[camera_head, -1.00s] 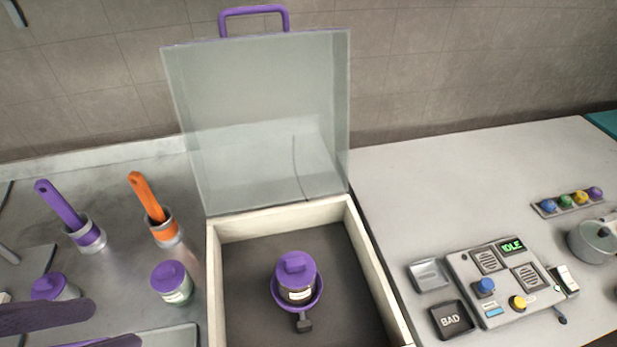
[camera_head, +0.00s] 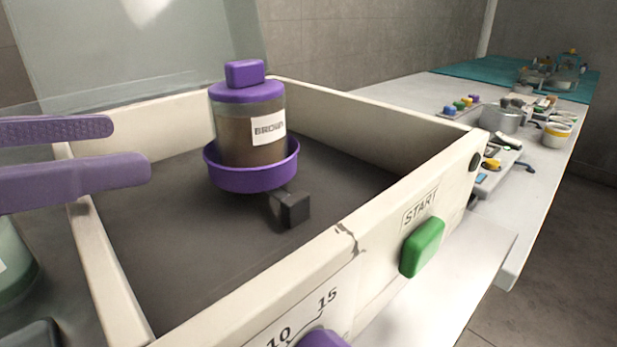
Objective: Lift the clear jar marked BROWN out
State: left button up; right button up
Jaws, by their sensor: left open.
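The clear jar marked BROWN (camera_head: 238,137) stands upright in a purple cup-like holder (camera_head: 252,178) inside the open cream box (camera_head: 350,245). It has a purple lid with a raised knob, brown contents and a white label facing right. My left gripper (camera_head: 130,150) comes in from the left edge. Its two purple fingers are apart, with nothing between them. They are to the left of the jar, clear of it in the picture. My right gripper is not in view.
The box's clear lid (camera_head: 150,50) stands open behind. The front wall carries a green START button (camera_head: 422,247) and a purple dial (camera_head: 325,338). A dark block (camera_head: 290,208) juts from the holder. A greenish jar (camera_head: 15,262) is at lower left. The white counter (camera_head: 400,95) runs back right.

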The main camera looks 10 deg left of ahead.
aim_at(215, 131)
pick_arm(q)
jog(key=shift+w+f, duration=0.1)
jog(key=shift+w, duration=0.1)
jog(key=shift+w+d+p, duration=0.15)
jog(key=shift+w+p, duration=0.1)
jog(key=shift+p, duration=0.15)
jog(key=x, duration=0.1)
jog(key=p+x, duration=0.1)
jog(key=shift+w+d, duration=0.3)
jog(key=shift+w, duration=0.05)
jog(key=shift+w+d+f+p, duration=0.15)
jog(key=shift+w+d+p, duration=0.15)
jog(key=shift+w+d, duration=0.5)
jog(key=p+x, duration=0.1)
jog(key=x, duration=0.3)
jog(key=shift+d, duration=0.2)
jog(key=c, duration=1.5)
